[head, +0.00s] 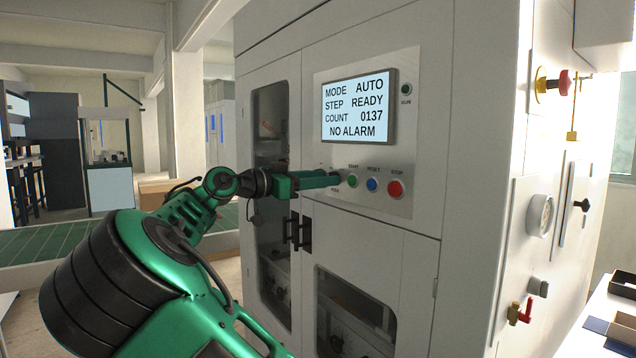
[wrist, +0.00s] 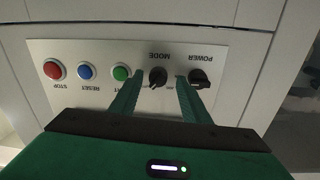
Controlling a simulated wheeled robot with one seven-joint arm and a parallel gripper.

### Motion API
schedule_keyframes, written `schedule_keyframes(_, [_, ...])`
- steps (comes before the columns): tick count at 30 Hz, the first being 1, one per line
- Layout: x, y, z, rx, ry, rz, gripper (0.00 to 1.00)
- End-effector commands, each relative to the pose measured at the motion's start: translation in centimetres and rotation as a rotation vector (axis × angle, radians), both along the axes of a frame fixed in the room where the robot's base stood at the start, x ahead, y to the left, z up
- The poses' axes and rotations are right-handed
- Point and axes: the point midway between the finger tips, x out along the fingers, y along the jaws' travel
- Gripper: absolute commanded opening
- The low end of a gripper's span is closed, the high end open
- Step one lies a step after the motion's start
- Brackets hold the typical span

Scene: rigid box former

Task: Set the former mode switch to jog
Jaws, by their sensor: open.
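The mode switch (wrist: 157,76) is a black rotary knob on the grey panel (wrist: 95,95), labelled MODE, seen upside down in the wrist view. My gripper (wrist: 159,82) is open, with one green finger on each side of the knob; I cannot tell whether either touches it. In the head view my gripper (head: 335,178) reaches the panel left of the green button and hides the knob. The display (head: 358,107) reads MODE AUTO, STEP READY, COUNT 0137, NO ALARM.
The power switch (wrist: 199,78) sits close beside one finger. The green start (head: 352,181), blue reset (head: 372,185) and red stop (head: 395,189) buttons lie in a row to the right. Door handles (head: 297,231) project below my arm.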

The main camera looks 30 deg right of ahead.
Motion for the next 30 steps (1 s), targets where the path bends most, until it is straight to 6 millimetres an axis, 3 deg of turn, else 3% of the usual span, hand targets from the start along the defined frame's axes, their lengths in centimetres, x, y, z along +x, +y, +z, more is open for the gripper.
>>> schedule_keyframes(11, [-0.10, -0.61, 0.00, 0.001, -0.001, -0.002, 0.43])
schedule_keyframes(16, [-0.07, -0.58, 0.00, 0.000, -0.001, -0.001, 0.02])
schedule_keyframes(30, [0.11, -0.50, 0.02, -0.003, 0.083, 0.003, 0.02])
